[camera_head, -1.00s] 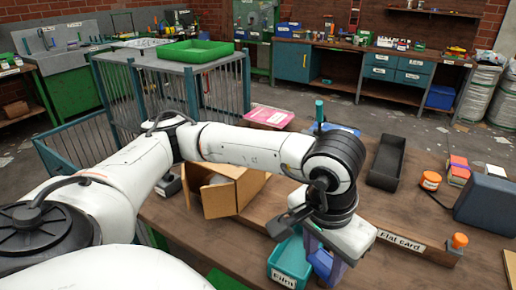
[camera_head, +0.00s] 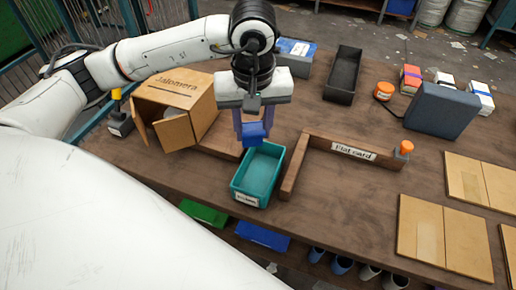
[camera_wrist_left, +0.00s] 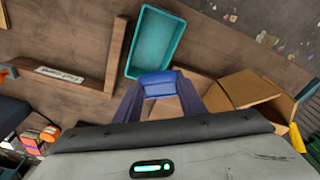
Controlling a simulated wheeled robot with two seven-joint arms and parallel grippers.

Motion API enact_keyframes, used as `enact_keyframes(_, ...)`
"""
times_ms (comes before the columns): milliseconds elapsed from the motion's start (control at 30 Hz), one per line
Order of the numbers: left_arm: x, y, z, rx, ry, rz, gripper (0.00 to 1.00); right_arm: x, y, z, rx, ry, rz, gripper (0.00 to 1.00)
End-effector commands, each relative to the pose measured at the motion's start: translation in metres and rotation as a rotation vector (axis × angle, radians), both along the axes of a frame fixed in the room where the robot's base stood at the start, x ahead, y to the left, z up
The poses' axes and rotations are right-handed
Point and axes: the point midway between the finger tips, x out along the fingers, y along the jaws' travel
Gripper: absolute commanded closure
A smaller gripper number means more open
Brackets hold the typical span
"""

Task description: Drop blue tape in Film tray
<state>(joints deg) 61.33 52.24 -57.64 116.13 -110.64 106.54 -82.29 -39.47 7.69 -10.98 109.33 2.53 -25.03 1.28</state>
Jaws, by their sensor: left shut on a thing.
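My left gripper (camera_head: 253,128) is shut on the blue tape (camera_head: 254,134), which hangs between its fingertips. The tape also shows in the left wrist view (camera_wrist_left: 157,84), held between the two purple-grey fingers. The Film tray (camera_head: 236,184) is a teal open tray with a white label on its front, on the wooden table. It looks empty. In the head view the tape is just behind the tray's back edge, seemingly above the table. In the left wrist view the tray (camera_wrist_left: 129,72) lies just beyond the tape. My right gripper is not in view.
A wooden divider labelled "Flat card" (camera_head: 372,157) stands right of the tray. An open cardboard box (camera_head: 186,93) is on the left. A black tray (camera_head: 343,97), a dark blue-grey box (camera_head: 440,112) and flat cardboard pieces (camera_head: 446,232) lie to the right.

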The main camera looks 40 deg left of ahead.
Motion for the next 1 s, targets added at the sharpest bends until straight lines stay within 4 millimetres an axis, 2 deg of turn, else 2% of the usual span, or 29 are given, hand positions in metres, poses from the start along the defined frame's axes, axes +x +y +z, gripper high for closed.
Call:
enact_keyframes(500,-0.001,0.0,-0.055,0.001,0.002,-0.005,0.83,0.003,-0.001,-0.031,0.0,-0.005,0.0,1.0)
enact_keyframes(867,-0.002,-0.001,-0.061,0.0,0.007,-0.005,0.84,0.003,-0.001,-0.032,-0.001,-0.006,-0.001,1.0)
enact_keyframes(900,-0.002,-0.001,-0.061,0.0,0.007,-0.005,0.57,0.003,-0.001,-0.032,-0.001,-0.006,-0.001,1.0)
enact_keyframes(1000,-0.001,-0.001,-0.06,0.0,0.006,-0.005,0.41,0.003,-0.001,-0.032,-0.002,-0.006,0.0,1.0)
